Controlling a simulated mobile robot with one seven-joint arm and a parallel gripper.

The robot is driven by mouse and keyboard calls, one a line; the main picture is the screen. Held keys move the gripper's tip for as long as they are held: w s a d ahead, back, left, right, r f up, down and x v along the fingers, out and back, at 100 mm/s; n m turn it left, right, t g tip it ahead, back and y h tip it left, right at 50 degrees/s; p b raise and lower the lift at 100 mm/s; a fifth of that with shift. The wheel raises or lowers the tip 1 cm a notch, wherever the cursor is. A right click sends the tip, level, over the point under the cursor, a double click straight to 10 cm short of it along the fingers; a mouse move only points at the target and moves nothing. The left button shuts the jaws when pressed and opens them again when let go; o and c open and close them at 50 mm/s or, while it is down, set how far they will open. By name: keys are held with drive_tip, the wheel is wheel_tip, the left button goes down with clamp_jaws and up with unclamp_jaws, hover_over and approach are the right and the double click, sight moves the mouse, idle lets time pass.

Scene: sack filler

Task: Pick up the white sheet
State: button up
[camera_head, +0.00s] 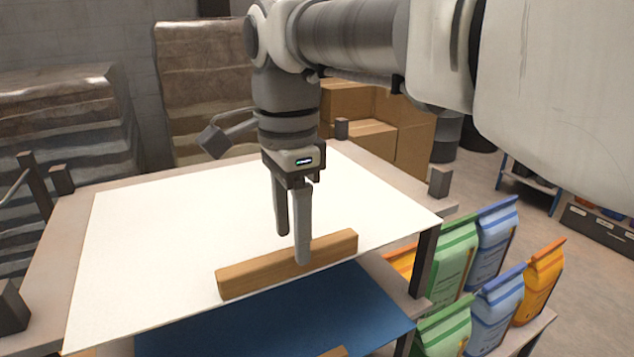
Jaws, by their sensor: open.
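The white sheet (150,240) lies flat over most of the upper tabletop, its near edge along the front. A wooden bar (245,277) lies on the sheet near that front edge. My gripper (293,248) points down at the bar with its two fingers apart. The nearer finger overlaps the bar in the picture and the other finger shows behind it. I cannot tell whether the fingers touch the bar or the sheet. The gripper and bar hide small parts of the sheet.
A blue sheet (270,318) lies on a lower level, with another wooden bar (334,352) at the bottom edge. Dark posts, one at the right corner (440,181), stand around the tabletop (50,257). Colored bags (490,320) stand at right. Cardboard boxes (365,140) and wrapped stacks (205,85) stand behind.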

sight(292, 251)
wheel_tip(292, 251, down, 4)
drive_tip(key=shift+s+r, duration=0.15)
drive_tip(key=shift+r, duration=0.05)
clamp_jaws()
idle(1.4)
